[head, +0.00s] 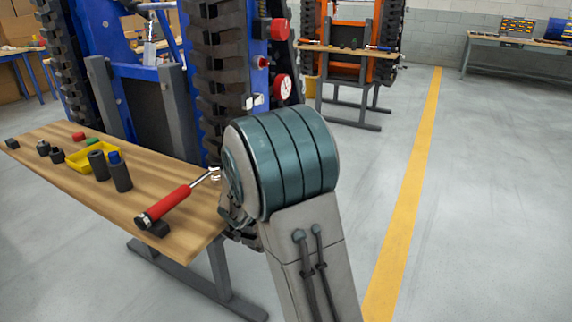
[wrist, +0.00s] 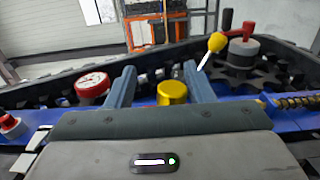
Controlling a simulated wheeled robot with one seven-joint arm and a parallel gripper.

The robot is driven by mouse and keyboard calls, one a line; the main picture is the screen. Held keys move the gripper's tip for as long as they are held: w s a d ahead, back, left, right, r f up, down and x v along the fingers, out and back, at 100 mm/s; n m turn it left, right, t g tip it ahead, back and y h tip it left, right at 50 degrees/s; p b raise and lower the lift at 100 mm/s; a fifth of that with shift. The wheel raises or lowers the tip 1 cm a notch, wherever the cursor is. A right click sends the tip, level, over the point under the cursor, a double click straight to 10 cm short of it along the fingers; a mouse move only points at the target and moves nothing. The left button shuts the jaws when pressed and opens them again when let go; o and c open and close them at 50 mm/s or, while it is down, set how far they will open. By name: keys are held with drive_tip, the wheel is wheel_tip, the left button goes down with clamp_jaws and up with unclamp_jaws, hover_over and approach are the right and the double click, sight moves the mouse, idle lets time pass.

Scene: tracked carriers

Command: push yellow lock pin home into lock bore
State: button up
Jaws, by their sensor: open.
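In the wrist view a short yellow cylinder (wrist: 172,92), which looks like the head of the lock pin, stands at the blue carrier frame (wrist: 145,101). My gripper (wrist: 160,80) is open, with one blue-grey finger on each side of the cylinder in the picture. The cylinder appears nearer the right finger; I cannot tell whether they touch. The lock bore is not visible. In the head view my arm's rounded joint hides my gripper and the pin.
A yellow ball knob (wrist: 216,42) on a pale rod rises close to the right finger. A red-rimmed gauge (wrist: 93,86) is left of the fingers, and a dark toothed sprocket (wrist: 240,65) is right. A wooden bench (head: 190,235) holds a red-handled tool (head: 170,203).

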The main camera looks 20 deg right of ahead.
drive_tip(key=v, duration=1.4)
drive_tip(key=shift+p, duration=0.4)
drive_tip(key=shift+w, duration=0.1)
